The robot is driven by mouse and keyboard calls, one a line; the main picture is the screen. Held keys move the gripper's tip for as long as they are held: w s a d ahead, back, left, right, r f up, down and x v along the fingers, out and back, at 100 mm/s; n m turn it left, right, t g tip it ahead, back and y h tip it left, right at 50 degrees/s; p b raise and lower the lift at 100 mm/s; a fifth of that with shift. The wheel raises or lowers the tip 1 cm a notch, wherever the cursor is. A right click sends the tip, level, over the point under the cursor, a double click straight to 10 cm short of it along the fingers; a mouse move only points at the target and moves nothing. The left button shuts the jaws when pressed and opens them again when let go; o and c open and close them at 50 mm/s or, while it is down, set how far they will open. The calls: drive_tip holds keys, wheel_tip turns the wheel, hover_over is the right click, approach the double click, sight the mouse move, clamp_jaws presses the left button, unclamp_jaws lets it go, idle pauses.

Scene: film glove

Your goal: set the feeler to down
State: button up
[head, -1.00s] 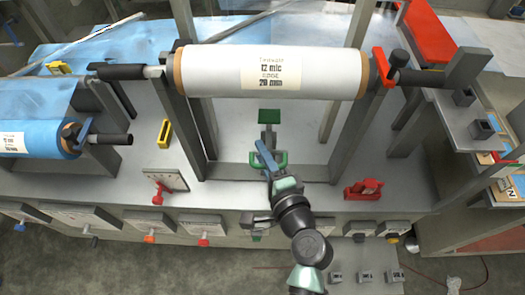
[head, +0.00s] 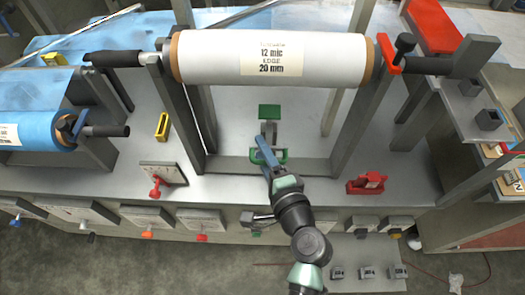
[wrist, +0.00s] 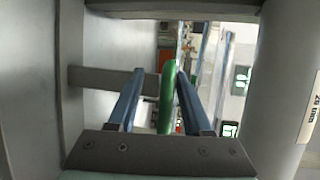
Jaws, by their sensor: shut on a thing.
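A green and grey fitting, which I take to be the feeler, stands at the frame under the film roll. Its green upper pad (head: 269,111) sits on a short grey stem, and a green lower piece (head: 282,155) is partly hidden behind my fingers. My gripper (head: 262,146) reaches this lower piece with its blue fingers. In the wrist view, my gripper (wrist: 161,78) is shut on an upright green bar (wrist: 167,97) between its fingers. I cannot tell from these views whether the feeler is up or down.
The white film roll (head: 220,58) hangs across the frame above the fitting. Grey posts (head: 352,110) stand on both sides. A red clamp-like part (head: 368,184) is to the right, and a red knob (head: 155,187) to the left. A blue roll (head: 45,128) lies far left.

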drive_tip(key=b+v, duration=0.1)
drive_tip(key=v, duration=1.2)
drive_tip(key=w+a+r+n+t+h+p, duration=0.1)
drive_tip(key=w+r+n+t, duration=0.2)
drive_tip(key=r, duration=0.6)
drive_tip(key=w+r+n+p, duration=0.1)
drive_tip(key=w+r+n, duration=0.3)
drive_tip(key=r, duration=0.5)
drive_tip(key=w+a+r+n+t+h+p, duration=0.15)
drive_tip(key=w+r, duration=0.35)
drive_tip(key=r, duration=0.5)
drive_tip(key=s+a+r+n+t+h+p, duration=0.1)
drive_tip(key=s+r+n+t+h, duration=0.2)
drive_tip(key=r, duration=1.2)
drive_tip(key=s+r+n+t+h+p, duration=0.1)
drive_tip(key=s+r+n+t+p, duration=0.35)
drive_tip(key=r, duration=1.15)
wheel_tip(320, 180, down, 56)
drive_tip(key=s+m+t+b, duration=0.1)
drive_tip(key=b, duration=5.7)
drive_tip(key=shift+a+m, duration=0.2)
drive_tip(key=shift+m, duration=0.1)
